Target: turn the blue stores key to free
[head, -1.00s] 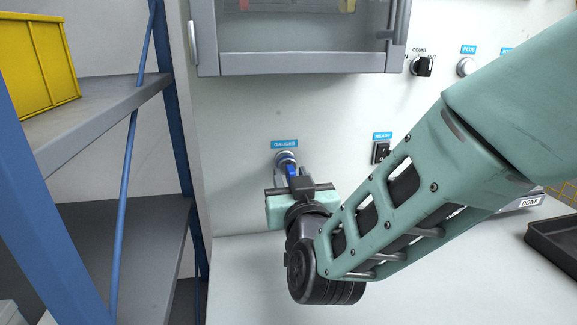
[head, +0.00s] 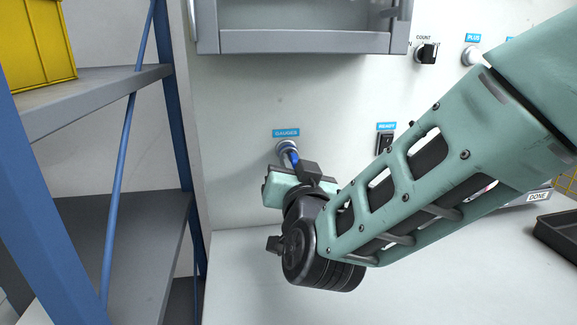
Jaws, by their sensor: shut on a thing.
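The blue key (head: 293,159) sits in a round silver lock (head: 286,147) on the white panel, under a blue label reading GAUGES. My gripper (head: 298,168) is shut on the key's bow, and its palm is tilted in the picture. The fingers and part of the key are hidden behind the wrist and palm. I see no mark reading free, and I cannot read the exact key angle.
A black rocker switch (head: 385,144) labelled READY is right of the lock. A grey-framed cabinet (head: 305,42) hangs above. A blue-post shelf (head: 95,100) with a yellow crate (head: 38,45) stands close at the left. A black tray (head: 558,236) lies at the right.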

